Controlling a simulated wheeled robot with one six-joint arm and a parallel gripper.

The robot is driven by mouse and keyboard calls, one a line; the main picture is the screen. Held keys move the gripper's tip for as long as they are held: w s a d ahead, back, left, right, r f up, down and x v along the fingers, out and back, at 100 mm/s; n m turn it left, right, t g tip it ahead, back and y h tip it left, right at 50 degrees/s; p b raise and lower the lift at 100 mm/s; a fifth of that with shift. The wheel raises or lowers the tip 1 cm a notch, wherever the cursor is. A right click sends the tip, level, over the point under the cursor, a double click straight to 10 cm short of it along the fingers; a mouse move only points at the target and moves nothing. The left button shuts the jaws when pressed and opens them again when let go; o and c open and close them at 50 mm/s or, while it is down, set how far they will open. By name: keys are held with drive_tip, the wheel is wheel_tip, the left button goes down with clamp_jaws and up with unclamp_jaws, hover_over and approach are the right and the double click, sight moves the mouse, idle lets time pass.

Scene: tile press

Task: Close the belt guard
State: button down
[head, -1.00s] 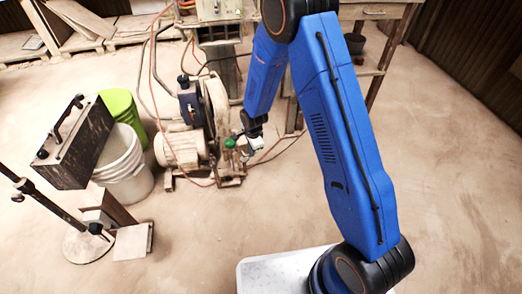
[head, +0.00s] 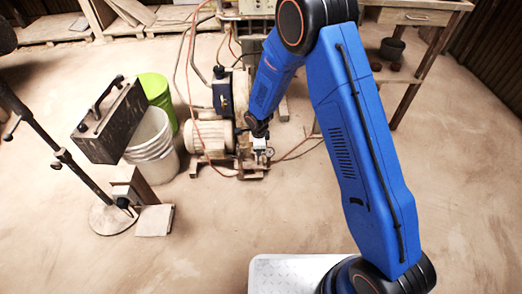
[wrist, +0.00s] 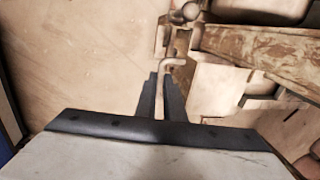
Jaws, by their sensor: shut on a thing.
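The belt-driven machine with its pale motor (head: 208,138) stands on the floor, left of my gripper (head: 262,146) in the head view. A pale rounded cover (head: 241,96), which looks like the belt guard, is mostly hidden behind my arm. I cannot tell how far it stands open. In the wrist view my gripper (wrist: 163,82) has its two dark fingers nearly together at the tips. They are shut on a small bent pale handle (wrist: 173,63). I cannot tell from the picture whether this handle belongs to the guard.
A worn brown beam (wrist: 265,45) crosses right of the fingers in the wrist view. A red hose (head: 193,75) runs down by the motor. White (head: 150,150) and green (head: 156,92) buckets, a dark case (head: 112,125) and a stand (head: 75,165) are at left. Front floor is clear.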

drive_tip(key=shift+s+a, duration=0.1)
drive_tip(key=shift+a, duration=0.15)
drive_tip(key=c, duration=1.9)
unclamp_jaws()
drive_tip(key=shift+a, duration=0.1)
drive_tip(key=shift+o, duration=0.2)
drive_tip(key=shift+r, duration=0.1)
drive_tip(key=s+r, duration=0.3)
drive_tip(key=r, duration=1.4)
